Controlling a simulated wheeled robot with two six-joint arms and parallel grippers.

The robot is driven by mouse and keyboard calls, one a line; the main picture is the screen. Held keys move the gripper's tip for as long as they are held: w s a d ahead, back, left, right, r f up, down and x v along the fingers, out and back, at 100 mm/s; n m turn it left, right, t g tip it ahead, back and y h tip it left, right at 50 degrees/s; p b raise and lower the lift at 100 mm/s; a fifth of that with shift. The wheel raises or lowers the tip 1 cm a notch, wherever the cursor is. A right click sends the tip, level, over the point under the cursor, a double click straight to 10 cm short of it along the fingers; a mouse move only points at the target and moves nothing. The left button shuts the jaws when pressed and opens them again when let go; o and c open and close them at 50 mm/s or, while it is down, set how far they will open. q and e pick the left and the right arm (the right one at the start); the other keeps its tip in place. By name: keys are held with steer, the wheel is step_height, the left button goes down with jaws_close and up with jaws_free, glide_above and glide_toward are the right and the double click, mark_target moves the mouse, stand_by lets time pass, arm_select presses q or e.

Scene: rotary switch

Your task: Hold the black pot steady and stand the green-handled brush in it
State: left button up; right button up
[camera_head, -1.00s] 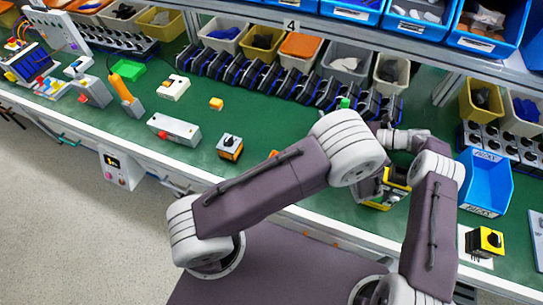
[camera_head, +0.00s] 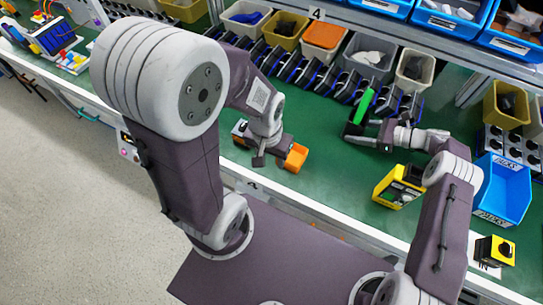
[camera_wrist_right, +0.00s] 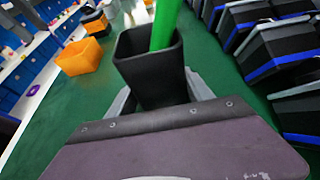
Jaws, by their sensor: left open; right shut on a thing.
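The black pot (camera_wrist_right: 152,75) stands between the fingers of my right gripper (camera_wrist_right: 155,98), which is shut on it. In the head view the pot (camera_head: 353,129) is at the right gripper (camera_head: 366,141), over the green bench. The green-handled brush (camera_wrist_right: 164,25) is in the pot, its handle sticking up; the handle also shows in the head view (camera_head: 364,104), slightly tilted. The brush's lower end is hidden inside the pot. My left gripper (camera_head: 273,156) is open, apart from the pot and close beside an orange cup (camera_head: 294,157); I cannot tell whether they touch.
A row of black-and-blue holders (camera_head: 300,70) stands behind the pot, and more show close on the right in the right wrist view (camera_wrist_right: 290,60). A yellow-black box (camera_head: 398,187) and a blue bin (camera_head: 505,187) are to the right. Green bench between the grippers is clear.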

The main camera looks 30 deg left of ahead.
steer(key=o, duration=1.5)
